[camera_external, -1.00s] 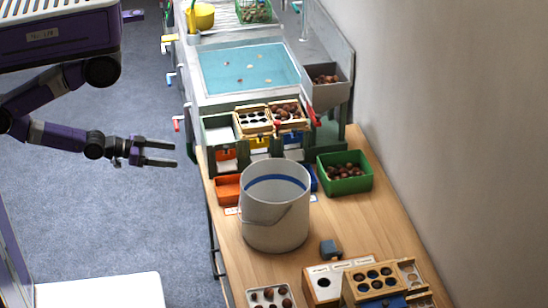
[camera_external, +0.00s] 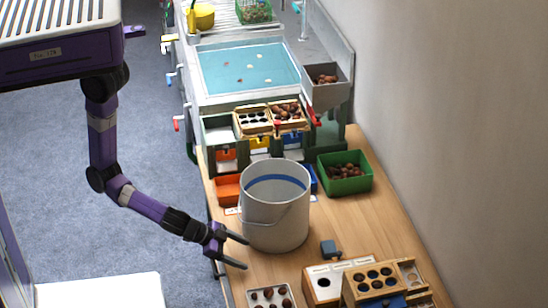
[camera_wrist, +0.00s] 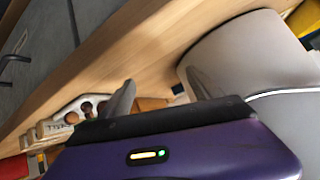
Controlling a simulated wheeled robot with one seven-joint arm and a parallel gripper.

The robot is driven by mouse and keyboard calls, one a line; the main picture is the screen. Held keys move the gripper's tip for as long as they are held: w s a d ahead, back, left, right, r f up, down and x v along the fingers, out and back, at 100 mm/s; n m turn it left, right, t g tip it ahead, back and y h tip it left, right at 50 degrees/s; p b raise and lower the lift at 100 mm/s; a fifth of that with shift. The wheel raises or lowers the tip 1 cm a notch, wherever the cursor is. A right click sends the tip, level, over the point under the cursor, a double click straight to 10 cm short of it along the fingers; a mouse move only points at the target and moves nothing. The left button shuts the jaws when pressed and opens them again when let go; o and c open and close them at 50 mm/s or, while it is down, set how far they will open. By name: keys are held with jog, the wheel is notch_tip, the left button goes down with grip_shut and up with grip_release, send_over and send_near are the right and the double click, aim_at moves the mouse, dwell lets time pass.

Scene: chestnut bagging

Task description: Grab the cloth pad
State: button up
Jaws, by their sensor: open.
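A small blue-grey block (camera_external: 331,250), which may be the cloth pad, lies on the wooden table to the right of the bucket's base. I cannot make out its fabric, and I cannot pick it out in the wrist view. My gripper (camera_external: 246,254) is open and empty at the table's left edge, by the lower left of the bucket and well to the left of the block. In the wrist view my two fingers (camera_wrist: 158,92) are apart with nothing between them.
A large grey bucket (camera_external: 275,215) stands close to my gripper; its wall fills the right of the wrist view (camera_wrist: 260,60). A tray of chestnuts (camera_external: 270,298) and a wooden box with holes (camera_external: 323,284) lie at the front. A green bin (camera_external: 345,185) stands behind.

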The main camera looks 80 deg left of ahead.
jog(key=shift+n+t+y, duration=0.4)
jog(key=shift+n+y, duration=0.2)
jog(key=shift+n, duration=0.2)
jog(key=w+d+b, duration=0.1)
jog(key=w+d, duration=0.1)
jog(key=w+d+b, duration=0.1)
jog(key=w+d, duration=0.1)
jog(key=shift+r, duration=0.2)
jog(key=w+n+b, duration=0.1)
jog(key=w, duration=0.1)
jog(key=w+d+n+y+b, duration=0.1)
jog(key=w+n, duration=0.1)
jog(key=w+d+n+t+y+b, duration=0.1)
jog(key=w, duration=0.1)
jog(key=shift+r, duration=0.2)
jog(key=shift+w+r+n, duration=0.1)
jog(key=shift+w+n, duration=0.2)
jog(key=shift+n, duration=0.1)
send_near(327, 247)
jog(key=p+x, duration=0.1)
jog(key=x, duration=0.2)
jog(key=shift+w+d+f, duration=0.1)
jog(key=shift+w+f, duration=0.15)
jog(key=shift+f, duration=0.05)
jog(key=shift+x, duration=2.8)
jog(key=shift+r, duration=0.1)
jog(key=c, duration=1)
jog(key=shift+c, duration=0.2)
jog(key=shift+r, duration=0.1)
